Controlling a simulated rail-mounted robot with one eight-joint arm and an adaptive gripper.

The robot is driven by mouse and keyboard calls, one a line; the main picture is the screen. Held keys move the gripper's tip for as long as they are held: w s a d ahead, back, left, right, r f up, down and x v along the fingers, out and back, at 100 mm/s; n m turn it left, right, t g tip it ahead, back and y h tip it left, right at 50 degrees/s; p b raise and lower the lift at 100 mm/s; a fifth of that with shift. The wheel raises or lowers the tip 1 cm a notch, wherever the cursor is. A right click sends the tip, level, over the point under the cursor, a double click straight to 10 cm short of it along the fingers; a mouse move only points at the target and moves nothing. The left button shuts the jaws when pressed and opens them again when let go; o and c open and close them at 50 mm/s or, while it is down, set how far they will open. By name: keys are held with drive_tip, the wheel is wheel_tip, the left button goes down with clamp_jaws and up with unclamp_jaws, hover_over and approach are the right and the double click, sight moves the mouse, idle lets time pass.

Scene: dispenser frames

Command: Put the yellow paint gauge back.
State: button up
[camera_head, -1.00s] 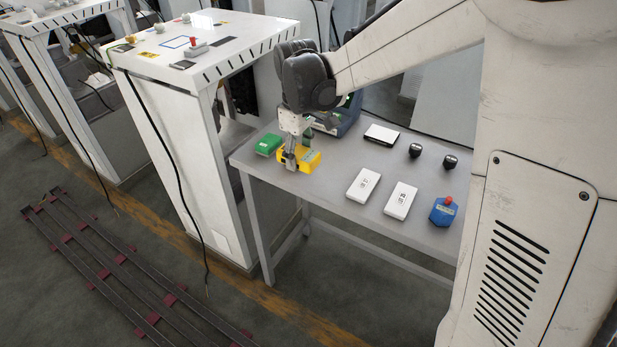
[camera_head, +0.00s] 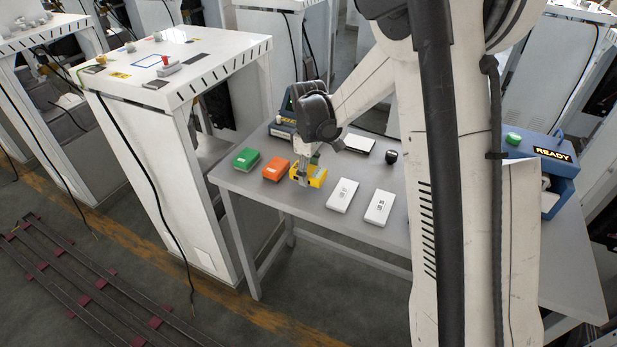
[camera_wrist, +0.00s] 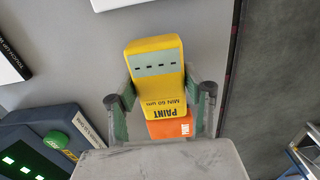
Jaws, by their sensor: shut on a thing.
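The yellow paint gauge (camera_head: 318,177) is a small block with a pale grey panel and the words "PAINT MIN 60 µm". My gripper (camera_head: 303,180) is shut on it, just over the table between an orange gauge (camera_head: 276,169) and a white box (camera_head: 342,195). In the wrist view the fingers grip both sides of the yellow gauge (camera_wrist: 155,62). The orange gauge (camera_wrist: 170,129) shows beyond its lower end, partly hidden. Whether the yellow gauge touches the table, I cannot tell.
A green gauge (camera_head: 246,159) sits left of the orange one on the grey table (camera_head: 320,222). A second white box (camera_head: 379,208) and a black knob (camera_head: 391,157) stand to the right. A blue box marked "READY" (camera_head: 545,168) is far right; my arm hides part of the table.

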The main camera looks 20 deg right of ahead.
drive_tip(key=shift+f, duration=1.15)
drive_tip(key=shift+f, duration=0.15)
drive_tip(key=o, duration=1.4)
